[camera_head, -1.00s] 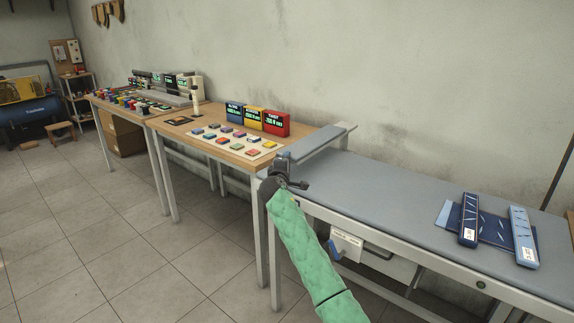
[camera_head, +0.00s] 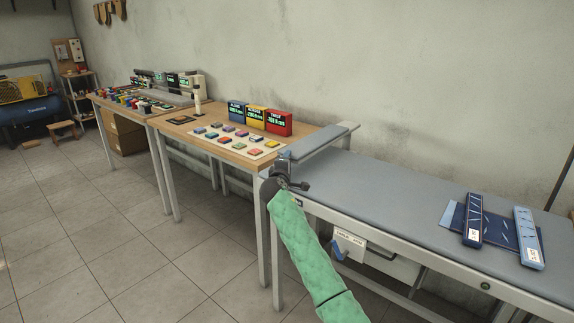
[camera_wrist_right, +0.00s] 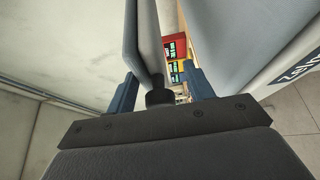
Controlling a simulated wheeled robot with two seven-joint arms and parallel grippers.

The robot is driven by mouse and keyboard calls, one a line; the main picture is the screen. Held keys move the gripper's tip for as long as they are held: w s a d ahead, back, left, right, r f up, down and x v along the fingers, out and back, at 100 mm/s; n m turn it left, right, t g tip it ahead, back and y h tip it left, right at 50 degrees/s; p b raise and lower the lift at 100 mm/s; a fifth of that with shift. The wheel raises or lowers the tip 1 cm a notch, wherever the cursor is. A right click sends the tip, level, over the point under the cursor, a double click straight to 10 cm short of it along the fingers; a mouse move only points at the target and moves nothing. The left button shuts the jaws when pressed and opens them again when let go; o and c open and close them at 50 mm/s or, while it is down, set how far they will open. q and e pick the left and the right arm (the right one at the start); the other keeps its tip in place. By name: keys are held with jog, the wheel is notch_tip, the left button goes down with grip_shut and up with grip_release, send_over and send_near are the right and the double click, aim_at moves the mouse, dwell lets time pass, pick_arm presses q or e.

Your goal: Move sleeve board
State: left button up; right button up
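The sleeve board is a narrow grey padded board (camera_head: 322,142) raised over the left end of the grey ironing table (camera_head: 400,195). In the right wrist view the board (camera_wrist_right: 146,40) runs away from me, with a dark post or knob (camera_wrist_right: 159,92) at its near end. My right gripper (camera_head: 284,170), on the green-sleeved arm, is at the board's near end. In the right wrist view its blue fingers (camera_wrist_right: 162,92) stand apart on both sides of the dark post, with visible gaps. The exact contact is hard to tell. My left gripper is out of view.
A wooden table (camera_head: 225,150) with coloured tiles and red, yellow and blue display boxes (camera_head: 278,122) adjoins on the left. Two blue strips (camera_head: 528,237) and dark cloth (camera_head: 498,230) lie on the ironing table's right. Its middle is clear. A wall stands behind.

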jog(key=shift+d+r, duration=0.1)
jog(key=shift+d, duration=0.05)
jog(key=shift+s, duration=0.5)
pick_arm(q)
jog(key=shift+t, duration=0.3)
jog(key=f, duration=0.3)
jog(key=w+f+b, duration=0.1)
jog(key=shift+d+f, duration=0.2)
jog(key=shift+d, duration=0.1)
pick_arm(e)
jog(key=s+a, duration=0.1)
jog(key=s, duration=0.5)
jog(key=shift+s+a, duration=0.25)
jog(key=shift+s, duration=0.05)
